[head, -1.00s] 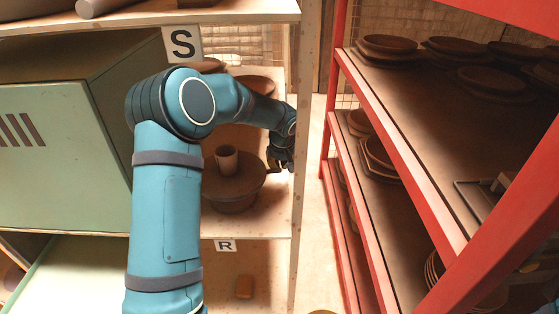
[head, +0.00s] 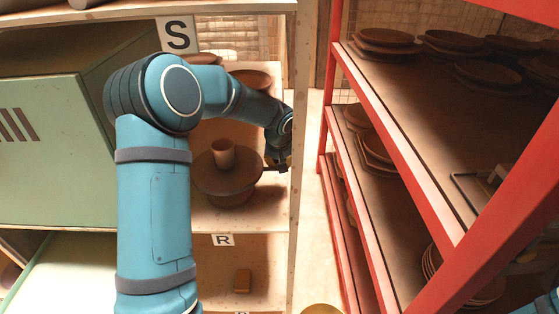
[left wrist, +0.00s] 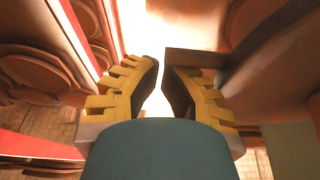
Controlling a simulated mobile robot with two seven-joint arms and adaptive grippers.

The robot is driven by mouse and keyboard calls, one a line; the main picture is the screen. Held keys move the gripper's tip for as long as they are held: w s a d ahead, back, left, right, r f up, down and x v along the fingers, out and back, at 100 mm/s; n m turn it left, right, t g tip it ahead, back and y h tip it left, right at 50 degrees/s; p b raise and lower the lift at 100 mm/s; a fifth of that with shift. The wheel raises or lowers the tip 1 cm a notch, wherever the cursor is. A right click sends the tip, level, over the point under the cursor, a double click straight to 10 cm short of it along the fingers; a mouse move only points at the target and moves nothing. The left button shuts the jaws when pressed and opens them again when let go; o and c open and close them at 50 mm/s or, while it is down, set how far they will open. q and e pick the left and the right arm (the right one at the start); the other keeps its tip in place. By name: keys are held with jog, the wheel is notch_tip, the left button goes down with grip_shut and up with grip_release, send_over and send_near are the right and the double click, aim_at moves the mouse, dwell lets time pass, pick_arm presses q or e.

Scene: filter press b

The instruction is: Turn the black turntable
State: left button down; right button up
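The black turntable (head: 230,185), a dark brown round disc on a base, stands on the middle shelf of the rack on the left. A brown cup (head: 222,153) stands upright on it. My left gripper (head: 279,163) is at the turntable's right side, partly hidden by my arm. In the left wrist view my left gripper (left wrist: 160,65) shows two yellow fingers with dark pads, bent towards each other with a narrow gap and nothing between them. A brown bar-like edge (left wrist: 195,57) lies just beyond the right fingertip; I cannot tell whether they touch. My right gripper is out of view.
A pale green cabinet (head: 50,150) stands left of the turntable. The rack's wooden post (head: 297,120) is close to the right of my gripper. A red rack (head: 395,200) with brown plates stands right, across a narrow gap. Brown dishes (head: 250,79) sit behind the turntable.

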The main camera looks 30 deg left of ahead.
pick_arm(q)
jog(key=v, duration=0.7)
jog(key=shift+r, duration=0.25)
jog(key=shift+s+f, duration=0.1)
